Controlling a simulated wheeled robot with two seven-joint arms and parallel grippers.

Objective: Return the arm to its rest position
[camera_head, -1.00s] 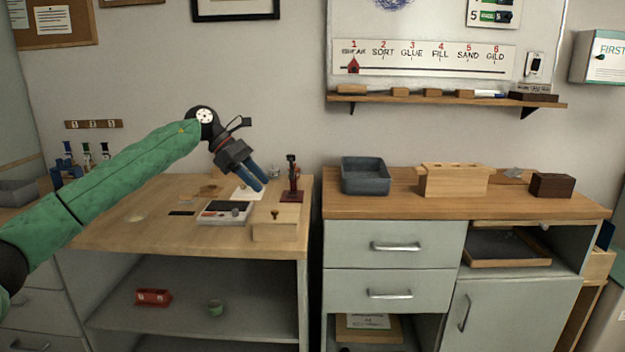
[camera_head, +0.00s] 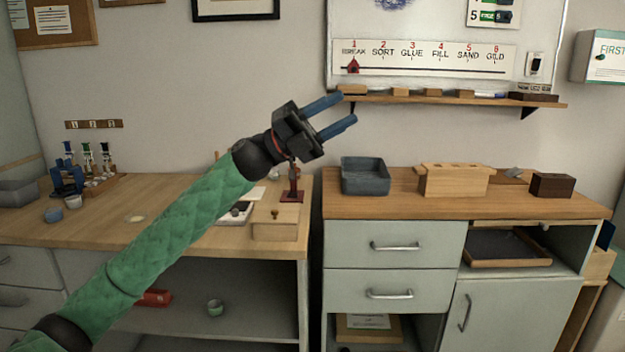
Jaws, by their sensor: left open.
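My left arm, in a green sleeve, comes in from the lower left and crosses in front of the left workbench. Its gripper (camera_head: 340,112) is raised above the benches, in front of the wall and close below the pen shelf in the picture. The two blue fingers point up and to the right, spread apart with nothing between them. My right gripper is not in view.
The left wooden bench (camera_head: 110,232) carries a wooden box (camera_head: 275,226), a dark red stand (camera_head: 292,185) and a bottle rack (camera_head: 90,170). The right counter (camera_head: 400,206) holds a grey bin (camera_head: 365,176) and a wooden block (camera_head: 453,181). A wall shelf (camera_head: 440,99) projects above.

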